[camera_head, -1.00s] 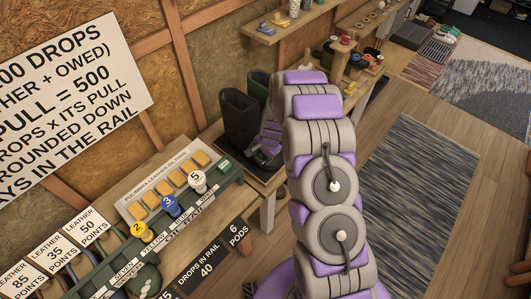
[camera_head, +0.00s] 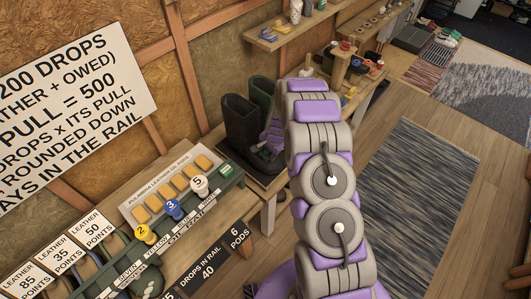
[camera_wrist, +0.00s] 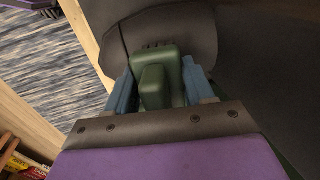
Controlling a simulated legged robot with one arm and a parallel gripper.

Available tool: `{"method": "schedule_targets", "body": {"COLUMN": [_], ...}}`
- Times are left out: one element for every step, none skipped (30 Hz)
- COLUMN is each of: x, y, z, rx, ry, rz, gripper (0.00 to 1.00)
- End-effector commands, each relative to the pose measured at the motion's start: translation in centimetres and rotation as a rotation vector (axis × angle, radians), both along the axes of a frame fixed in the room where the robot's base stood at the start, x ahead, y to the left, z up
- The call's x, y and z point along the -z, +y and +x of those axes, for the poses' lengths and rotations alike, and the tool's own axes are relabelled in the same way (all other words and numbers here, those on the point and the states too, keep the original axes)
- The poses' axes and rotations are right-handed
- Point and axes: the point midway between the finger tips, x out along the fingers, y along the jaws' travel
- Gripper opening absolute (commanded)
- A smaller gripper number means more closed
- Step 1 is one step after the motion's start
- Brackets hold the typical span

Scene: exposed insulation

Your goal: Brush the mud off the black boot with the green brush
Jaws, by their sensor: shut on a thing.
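The black boot (camera_head: 241,122) stands upright on a dark tray at the end of the wooden bench, close to the wall. My gripper (camera_head: 267,149) is low at the boot's right side, partly hidden by my arm. In the wrist view, the blue fingers of my gripper (camera_wrist: 158,88) are closed on both sides of the green brush (camera_wrist: 168,65). The brush's far end is against or very close to the dark boot surface (camera_wrist: 165,25); I cannot tell whether it touches. No mud is clearly visible in either view.
A dark green boot (camera_head: 262,96) stands just behind the black one. A rail with numbered pegs (camera_head: 172,210) lies on the bench to the left. A wall shelf (camera_head: 290,28) hangs above. The floor with a grey rug (camera_head: 415,190) is open on the right.

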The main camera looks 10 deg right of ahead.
Motion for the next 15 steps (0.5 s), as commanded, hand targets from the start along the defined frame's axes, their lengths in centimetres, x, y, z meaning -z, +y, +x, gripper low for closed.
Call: {"method": "schedule_targets", "body": {"x": [-0.1, -0.2, -0.2, -0.3, -0.3, -0.4, -0.4, -0.4, -0.4, -0.4, -0.4, -0.3, -0.3, -0.2, -0.1], "y": [-0.3, -0.5, -0.7, -0.9, -1.1, -1.3, -1.5, -1.7, -1.9, -2.0, -2.1, -2.1, -2.1, -2.1, -2.1], "z": [0.3, 0.4, 0.6, 0.8, 0.9, 1.1, 1.2, 1.3, 1.4, 1.4, 1.5, 1.5, 1.5, 1.5, 1.5], "rx": [0.001, 0.002, 0.002, 0.002, 0.002, 0.001, 0.001, 0.001, 0.001, 0.001, 0.001, 0.001, 0.000, 0.000, -0.001], "ry": [-0.002, -0.003, -0.005, -0.005, -0.006, -0.007, -0.007, -0.005, -0.005, -0.004, -0.004, -0.003, -0.003, -0.003, -0.001], "rz": [-0.001, -0.001, -0.001, -0.002, -0.003, -0.002, -0.002, -0.002, -0.002, -0.002, -0.002, -0.003, -0.002, -0.002, -0.002], "gripper": [0.28, 0.28, 0.28, 0.28, 0.28, 0.28, 0.28, 0.28, 0.28, 0.28, 0.28, 0.28, 0.28, 0.28, 0.28]}}
